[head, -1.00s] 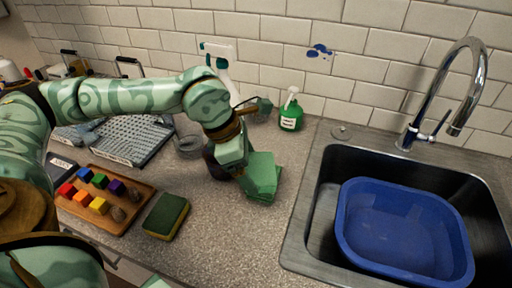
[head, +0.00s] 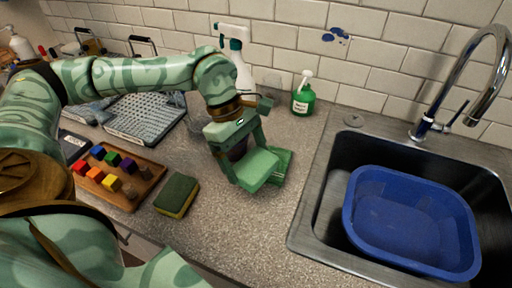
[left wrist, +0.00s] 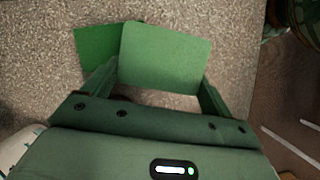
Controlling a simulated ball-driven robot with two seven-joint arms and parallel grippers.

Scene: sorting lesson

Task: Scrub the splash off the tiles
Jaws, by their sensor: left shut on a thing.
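A dark blue splash (head: 338,34) is on the white wall tiles, above the green spray bottle. My left gripper (head: 253,166) is low over the counter, left of the sink. It is shut on a flat green pad or cloth (head: 281,168), which also shows in the left wrist view (left wrist: 165,58) between the fingers. A darker green piece (left wrist: 92,47) sticks out beside it; whether it is part of the same thing I cannot tell. A green and yellow sponge (head: 177,194) lies on the counter. My right gripper is not in view.
The sink at right holds a blue basin (head: 410,220). A wooden tray (head: 140,165) of coloured cubes and a grey rack (head: 145,120) are at left.

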